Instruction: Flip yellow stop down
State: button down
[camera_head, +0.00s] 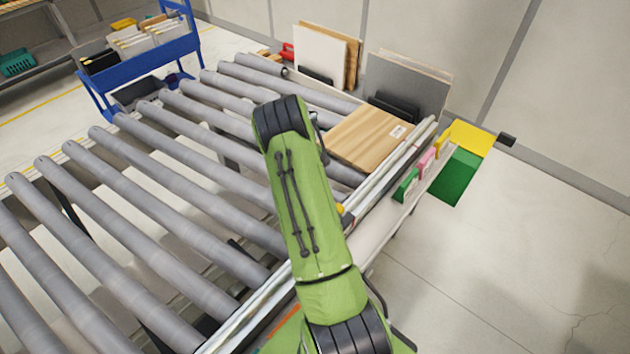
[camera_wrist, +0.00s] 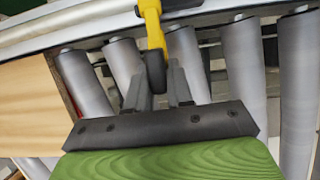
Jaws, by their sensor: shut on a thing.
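The yellow stop (camera_wrist: 154,30) is a yellow arm with a dark rounded tip, at the top middle of the wrist view. It reaches down from the conveyor's side rail. My gripper (camera_wrist: 158,86) has its two grey fingers on either side of the dark tip and is shut on it. In the head view a small yellow piece (camera_head: 340,208), likely part of the stop, shows beside my green arm at the rail. My gripper is hidden behind my arm in that view.
A wooden panel (camera_head: 368,136) lies on the rollers close by; it also shows in the wrist view (camera_wrist: 30,108). Upright boards (camera_head: 408,82) stand behind it. Coloured holders (camera_head: 428,165) line the rail's outer side. Bare rollers (camera_head: 150,220) fill the left.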

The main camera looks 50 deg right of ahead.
jog(key=shift+f, duration=0.15)
jog(key=c, duration=1.1)
grip_release()
jog(key=v, duration=1.6)
jog(key=shift+w+d+f+p, duration=0.1)
jog(key=shift+p, duration=0.2)
